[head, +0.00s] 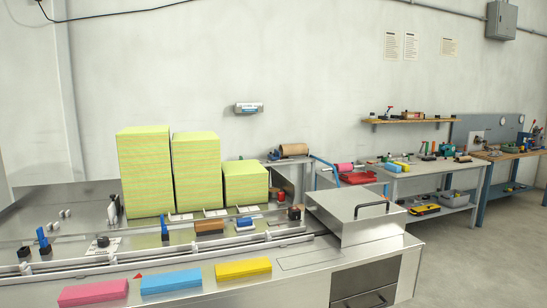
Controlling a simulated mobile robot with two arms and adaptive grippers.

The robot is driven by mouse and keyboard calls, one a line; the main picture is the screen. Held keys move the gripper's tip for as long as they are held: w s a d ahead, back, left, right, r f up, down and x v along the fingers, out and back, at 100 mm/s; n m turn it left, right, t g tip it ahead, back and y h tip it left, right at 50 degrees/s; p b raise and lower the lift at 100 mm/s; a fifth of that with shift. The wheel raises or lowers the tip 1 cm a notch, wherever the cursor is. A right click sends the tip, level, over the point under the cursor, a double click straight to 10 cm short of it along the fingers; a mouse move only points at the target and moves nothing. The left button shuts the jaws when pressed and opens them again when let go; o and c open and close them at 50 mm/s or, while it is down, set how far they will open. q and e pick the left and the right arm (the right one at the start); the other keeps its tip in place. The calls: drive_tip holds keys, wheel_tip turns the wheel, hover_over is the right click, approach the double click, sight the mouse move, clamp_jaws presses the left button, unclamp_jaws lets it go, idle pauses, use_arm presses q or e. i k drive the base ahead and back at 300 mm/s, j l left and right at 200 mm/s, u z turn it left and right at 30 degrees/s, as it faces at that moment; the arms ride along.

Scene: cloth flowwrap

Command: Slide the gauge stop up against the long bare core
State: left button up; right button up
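A bare brown cylinder (294,150), which looks like the long core, lies on its side on the metal bench at the back, right of the yellow-green stacks. I cannot tell for certain which part is the gauge stop. A small dark piece beside the cylinder's left end is too small to make out. Neither of my grippers is in view.
A steel machine with rails stands in front, with pink (93,292), blue (171,281) and yellow (243,268) packs along its front edge. Tall yellow-green stacks (145,170) stand behind the rails. A metal hood (355,217) is at the right end. Open floor (480,265) lies right.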

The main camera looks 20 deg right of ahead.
sight(274, 154)
drive_tip(key=i+l+z, duration=0.55)
drive_tip(key=l, duration=0.25)
drive_tip(key=i+l+z, duration=0.25)
drive_tip(key=l+z, duration=0.25)
drive_tip(key=i+l+z, duration=0.2)
drive_tip(key=z, duration=0.25)
drive_tip(key=i+l+z, duration=0.2)
drive_tip(key=i+z, duration=0.3)
drive_tip(key=i+l+z, duration=0.1)
drive_tip(key=z, duration=0.35)
drive_tip(key=i, duration=0.65)
drive_tip(key=i+l+u, duration=0.15)
drive_tip(key=i, duration=0.55)
drive_tip(key=i+j+u, duration=0.2)
drive_tip(key=u, duration=0.2)
drive_tip(key=i+u, duration=0.85)
drive_tip(key=i+l+u, duration=0.1)
drive_tip(key=u, duration=0.35)
drive_tip(key=i+j+u, duration=0.15)
drive_tip(key=i+u, duration=0.15)
drive_tip(key=i, duration=0.25)
drive_tip(key=i+u, duration=0.3)
drive_tip(key=i, duration=0.2)
drive_tip(key=i+l+u, duration=0.15)
drive_tip(key=i+u, duration=0.15)
drive_tip(key=i, duration=0.25)
drive_tip(key=i+l+u, duration=0.35)
drive_tip(key=i, duration=0.15)
drive_tip(key=i+j, duration=0.05)
drive_tip(key=j, duration=0.05)
